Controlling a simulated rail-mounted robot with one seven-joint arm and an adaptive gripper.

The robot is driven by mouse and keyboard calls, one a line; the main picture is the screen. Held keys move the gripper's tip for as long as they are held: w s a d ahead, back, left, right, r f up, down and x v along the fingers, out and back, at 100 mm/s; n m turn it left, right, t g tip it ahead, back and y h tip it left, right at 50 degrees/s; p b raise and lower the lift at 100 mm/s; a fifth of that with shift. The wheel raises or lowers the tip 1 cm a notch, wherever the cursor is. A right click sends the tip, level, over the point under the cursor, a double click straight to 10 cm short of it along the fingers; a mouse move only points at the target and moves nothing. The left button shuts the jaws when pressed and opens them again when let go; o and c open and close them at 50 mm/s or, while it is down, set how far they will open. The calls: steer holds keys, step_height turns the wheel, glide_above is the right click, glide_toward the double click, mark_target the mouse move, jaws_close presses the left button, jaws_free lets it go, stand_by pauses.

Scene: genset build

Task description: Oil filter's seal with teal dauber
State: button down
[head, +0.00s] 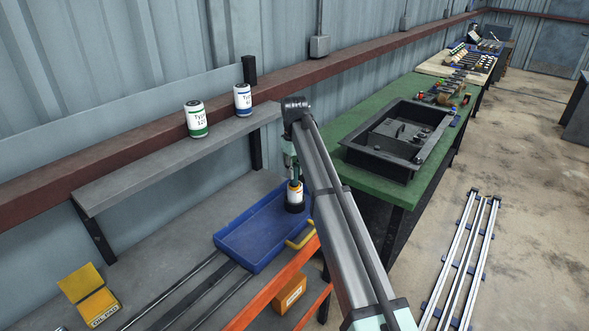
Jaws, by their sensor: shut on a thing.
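In the head view, an oil filter (295,194) with a white and orange label stands upright in a black round holder (295,207) at the right end of a blue tray. My gripper (294,175) points down just above the filter. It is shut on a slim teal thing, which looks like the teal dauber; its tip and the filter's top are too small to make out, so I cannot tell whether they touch. A yellow oil pad box (98,303) with its lid up lies at the lower left of the bench.
The blue tray (240,262) lies on the grey bench. Above it, a grey shelf (150,165) carries a green-banded filter (196,120) and a blue-banded filter (243,100). A yellow handle-like thing (300,236) lies by the tray. A black bin (400,138) stands on the green bench.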

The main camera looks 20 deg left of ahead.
steer(key=shift+w+a+p, duration=0.15)
steer(key=shift+w+a, duration=0.1)
steer(key=shift+w, duration=0.7)
steer(key=shift+w+a+p, duration=0.15)
steer(key=shift+w+a, duration=0.05)
steer(key=shift+w, duration=0.75)
steer(key=shift+s+d+r+p, duration=0.1)
steer(key=shift+s+d+p, duration=0.15)
steer(key=shift+s, duration=0.8)
steer(key=shift+s+d+p, duration=0.2)
steer(key=shift+s+d, duration=0.05)
steer(key=shift+s, duration=0.75)
steer(key=shift+w, duration=0.1)
steer(key=shift+w+a+f, duration=0.1)
steer(key=shift+w+a, duration=0.05)
steer(key=shift+w, duration=0.3)
steer(key=shift+w+a+f, duration=0.1)
steer(key=shift+w, duration=0.3)
steer(key=shift+w+a, duration=0.15)
steer(key=shift+w, duration=0.4)
steer(key=shift+w+a, duration=0.15)
steer(key=shift+w, duration=0.4)
steer(key=shift+r, duration=0.15)
step_height(320, 180, up, 7)
steer(key=p, duration=0.3)
